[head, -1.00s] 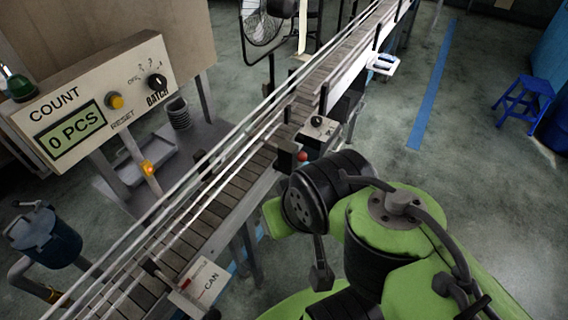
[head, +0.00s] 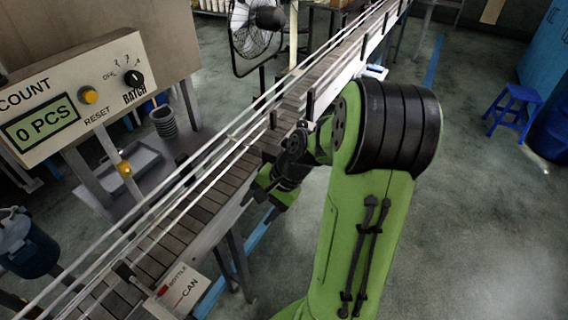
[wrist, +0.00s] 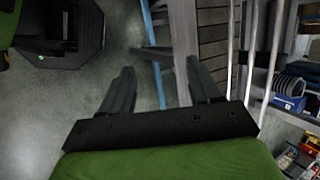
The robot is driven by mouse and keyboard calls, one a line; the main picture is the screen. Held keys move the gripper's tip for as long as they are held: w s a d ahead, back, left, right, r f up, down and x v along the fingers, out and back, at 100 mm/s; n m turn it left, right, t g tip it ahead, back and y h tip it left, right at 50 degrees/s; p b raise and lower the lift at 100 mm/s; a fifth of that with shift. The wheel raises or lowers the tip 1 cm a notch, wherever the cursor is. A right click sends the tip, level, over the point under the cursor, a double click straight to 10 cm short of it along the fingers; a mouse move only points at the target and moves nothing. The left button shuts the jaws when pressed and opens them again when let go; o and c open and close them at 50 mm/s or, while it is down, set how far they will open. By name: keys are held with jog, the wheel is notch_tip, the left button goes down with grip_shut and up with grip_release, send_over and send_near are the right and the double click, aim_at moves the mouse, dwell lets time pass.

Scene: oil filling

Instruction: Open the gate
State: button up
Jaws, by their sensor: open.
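My gripper (wrist: 160,82) is open and empty in the wrist view, its two dark fingers spread apart beside the conveyor frame. In the head view my gripper end is low beside the conveyor's (head: 195,212) near side, and its fingers are hard to make out behind my arm. I cannot make out a gate for certain. The part of the conveyor edge with the dark block and red knob is now hidden behind my wrist and arm. In the wrist view the conveyor (wrist: 214,35) runs along the right of the fingers.
A counter panel (head: 75,95) reading 0 PCS stands at the left, with a grey tray (head: 130,160) below it. A bottle/can selector (head: 178,290) is at the front. A fan (head: 255,35) stands behind the conveyor. A blue stool (head: 513,105) stands at right on open floor.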

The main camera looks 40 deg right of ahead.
jog(key=d+f+m+t+y+b, duration=0.25)
jog(key=d+f+m+t, duration=0.45)
jog(key=d+m, duration=0.4)
jog(key=s+d+m+t+h+b, duration=0.2)
jog(key=s+d+m+t+h, duration=0.25)
jog(key=d+m+t, duration=0.55)
jog(key=w+g, duration=0.1)
jog(key=w, duration=0.4)
jog(key=w+n+g, duration=0.1)
jog(key=w, duration=0.4)
jog(key=w+n, duration=0.1)
jog(key=w, duration=0.5)
jog(key=shift+a+f+g+b, duration=0.15)
jog(key=shift+a+g+b, duration=0.15)
jog(key=shift+a+g, duration=0.1)
jog(key=shift+c, duration=0.3)
grip_shut()
